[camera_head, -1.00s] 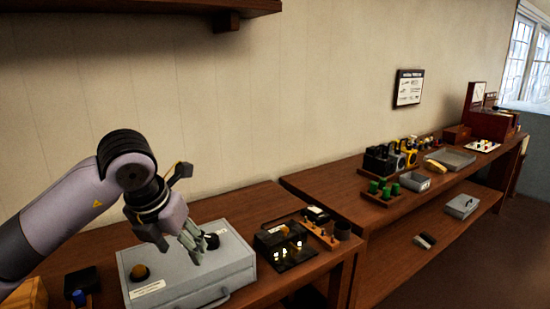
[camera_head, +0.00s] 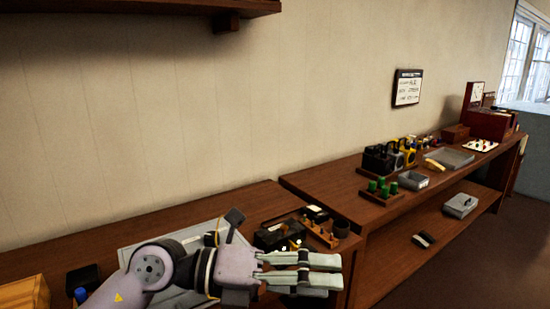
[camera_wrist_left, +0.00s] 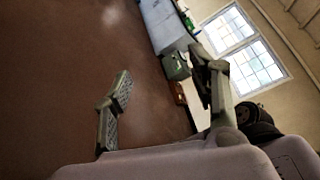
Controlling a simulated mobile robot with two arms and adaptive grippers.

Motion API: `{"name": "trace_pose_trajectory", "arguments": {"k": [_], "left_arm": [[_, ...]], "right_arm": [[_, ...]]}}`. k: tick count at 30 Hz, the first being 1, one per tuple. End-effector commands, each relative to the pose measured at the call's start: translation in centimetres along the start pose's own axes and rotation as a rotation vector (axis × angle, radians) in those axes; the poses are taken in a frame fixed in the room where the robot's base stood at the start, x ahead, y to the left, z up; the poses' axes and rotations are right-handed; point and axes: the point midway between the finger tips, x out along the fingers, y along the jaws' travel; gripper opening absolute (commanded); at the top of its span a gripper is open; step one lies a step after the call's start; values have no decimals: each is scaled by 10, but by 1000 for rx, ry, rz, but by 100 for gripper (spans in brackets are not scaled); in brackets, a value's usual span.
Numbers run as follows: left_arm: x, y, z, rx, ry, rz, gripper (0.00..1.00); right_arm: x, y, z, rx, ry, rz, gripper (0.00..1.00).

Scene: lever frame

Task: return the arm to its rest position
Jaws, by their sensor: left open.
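My left arm comes in from the lower left in the head view. My left gripper (camera_head: 318,272) points to the right, in front of the near bench. Its pale green fingers are apart with nothing between them. In the left wrist view the fingers of the gripper (camera_wrist_left: 165,100) stand wide apart, with brown floor and a distant window behind. The grey case (camera_head: 130,252) on the near bench is mostly hidden behind my arm. The right gripper is not in view.
A black box (camera_head: 270,236) and a wooden rack (camera_head: 322,232) stand on the near bench behind my gripper. A wooden box (camera_head: 25,295) stands at the left. The long bench (camera_head: 345,185) runs back right, with a grey tray (camera_head: 450,159). Floor at the right is clear.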

Motion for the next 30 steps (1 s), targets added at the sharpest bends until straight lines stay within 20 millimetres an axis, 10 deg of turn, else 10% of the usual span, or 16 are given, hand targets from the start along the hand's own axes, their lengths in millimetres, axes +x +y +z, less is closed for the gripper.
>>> {"name": "trace_pose_trajectory", "arguments": {"k": [4,8,16,24,30], "left_arm": [[-14,-45,22,-193,-249,-378,54],[-58,-47,55,-404,-531,-618,54],[-172,76,72,-970,-1208,-806,54],[-228,233,-46,-1565,-1755,-574,54],[-232,289,-167,-1939,-1978,-255,54]], "right_arm": [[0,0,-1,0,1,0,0],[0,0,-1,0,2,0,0],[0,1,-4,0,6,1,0],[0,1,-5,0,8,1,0],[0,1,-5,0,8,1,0]]}}
